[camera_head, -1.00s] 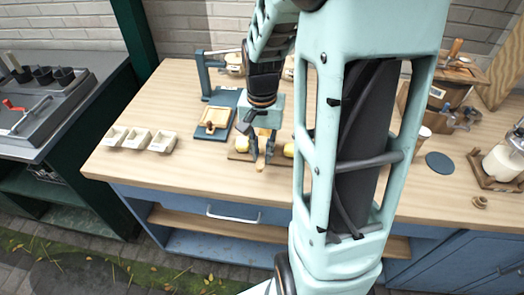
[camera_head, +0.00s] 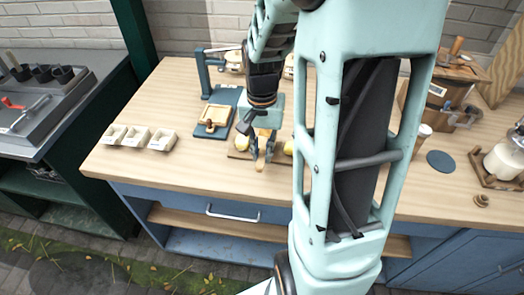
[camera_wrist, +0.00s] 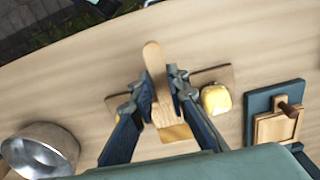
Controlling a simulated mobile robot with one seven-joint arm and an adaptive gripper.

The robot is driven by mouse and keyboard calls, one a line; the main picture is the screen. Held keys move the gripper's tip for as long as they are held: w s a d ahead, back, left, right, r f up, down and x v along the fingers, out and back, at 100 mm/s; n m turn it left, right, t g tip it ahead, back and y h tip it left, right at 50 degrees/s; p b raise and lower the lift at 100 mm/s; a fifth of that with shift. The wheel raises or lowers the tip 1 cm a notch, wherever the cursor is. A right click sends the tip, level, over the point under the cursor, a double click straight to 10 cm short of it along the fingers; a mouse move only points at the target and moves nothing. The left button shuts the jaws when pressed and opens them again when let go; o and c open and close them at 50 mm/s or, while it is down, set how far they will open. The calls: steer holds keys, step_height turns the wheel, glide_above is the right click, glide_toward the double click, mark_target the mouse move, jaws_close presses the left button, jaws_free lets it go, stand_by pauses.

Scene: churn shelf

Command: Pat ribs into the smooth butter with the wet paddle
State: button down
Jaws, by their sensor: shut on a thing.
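My gripper (camera_wrist: 160,98) is shut on a wooden paddle (camera_wrist: 152,62), which also shows in the head view (camera_head: 260,163). The paddle passes between the fingers, over the middle of a small brown board (camera_wrist: 215,75). A yellow butter piece (camera_wrist: 215,98) sits on the board, beside the fingers in the wrist view; it shows left of my gripper in the head view (camera_head: 242,143). A second butter piece (camera_head: 288,148) is on the other side, mostly hidden in the wrist view. I cannot tell which butter is smooth or ribbed, or whether the paddle touches butter.
A blue board with a wooden mould (camera_head: 212,118) lies left of my gripper. Several pale trays (camera_head: 137,137) stand further left. A round metal vessel (camera_wrist: 40,150) shows in the wrist view. A dark round mat (camera_head: 440,161) lies at right. The table's front strip is clear.

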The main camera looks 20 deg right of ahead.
steer(key=shift+f+b, duration=0.3)
steer(key=shift+f, duration=0.2)
stand_by(1.1)
steer(key=shift+r+p, duration=2.8)
steer(key=shift+r, duration=0.8)
steer(key=shift+f, duration=0.1)
steer(key=shift+f+b, duration=2.05)
steer(key=shift+f, duration=0.55)
steer(key=shift+s+f+b, duration=0.1)
steer(key=shift+f+b, duration=0.45)
steer(key=shift+f, duration=0.25)
steer(key=shift+r+p, duration=2.7)
steer(key=shift+r, duration=0.75)
